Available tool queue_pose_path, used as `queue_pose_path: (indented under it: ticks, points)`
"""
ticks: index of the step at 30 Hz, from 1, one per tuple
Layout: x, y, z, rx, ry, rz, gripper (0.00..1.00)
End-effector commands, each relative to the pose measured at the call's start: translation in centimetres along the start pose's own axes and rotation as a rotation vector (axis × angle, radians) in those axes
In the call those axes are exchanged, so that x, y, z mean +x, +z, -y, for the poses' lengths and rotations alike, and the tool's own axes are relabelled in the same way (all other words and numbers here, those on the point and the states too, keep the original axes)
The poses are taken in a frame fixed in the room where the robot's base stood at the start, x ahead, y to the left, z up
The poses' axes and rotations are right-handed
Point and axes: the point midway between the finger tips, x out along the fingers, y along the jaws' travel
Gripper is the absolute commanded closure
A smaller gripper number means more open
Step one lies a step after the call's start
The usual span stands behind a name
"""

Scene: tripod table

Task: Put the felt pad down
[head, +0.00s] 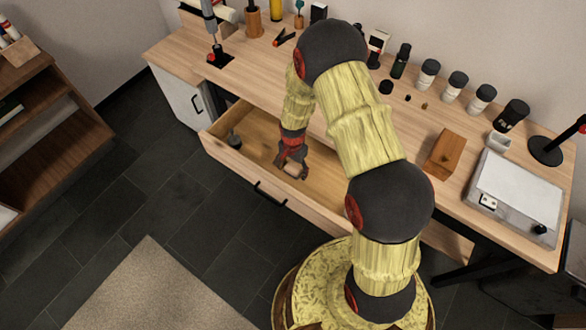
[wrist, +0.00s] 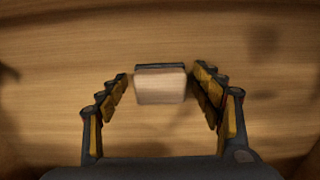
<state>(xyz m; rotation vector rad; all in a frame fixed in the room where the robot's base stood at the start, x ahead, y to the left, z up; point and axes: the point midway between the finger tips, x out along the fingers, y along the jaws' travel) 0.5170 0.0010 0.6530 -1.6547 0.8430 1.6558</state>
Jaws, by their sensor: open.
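The felt pad (wrist: 160,86), a small pale block with a dark layer along its far edge, sits between my fingers in the wrist view. Gaps show on both sides of it, so the fingers do not grip it. It appears to rest on the wooden floor of the open drawer (head: 253,146); any small gap beneath is hard to tell. My gripper (head: 291,171) is open and points down inside the drawer in the head view. In that view a pale bit of the pad shows between the fingers, mostly covered by them.
A small dark object (head: 234,140) stands at the drawer's left end. The desktop (head: 440,120) above holds several dark jars, a wooden block (head: 444,154) and a white-topped device (head: 515,190) at the right. My arm hides part of the drawer's right side.

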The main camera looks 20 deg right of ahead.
Motion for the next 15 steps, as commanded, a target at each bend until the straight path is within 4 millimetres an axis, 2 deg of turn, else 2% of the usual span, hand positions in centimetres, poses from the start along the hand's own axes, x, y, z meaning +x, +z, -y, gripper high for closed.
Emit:
queue_pose_path:
  ticks: [8, 11, 15]
  points:
    - [-0.5, 0.0, 0.0, 0.0, -0.001, 0.0, 0.34]
    - [-1.8, -0.1, 0.1, 0.0, -0.002, -0.002, 0.34]
    - [-4.6, -0.1, 0.1, 0.0, -0.003, -0.002, 0.34]
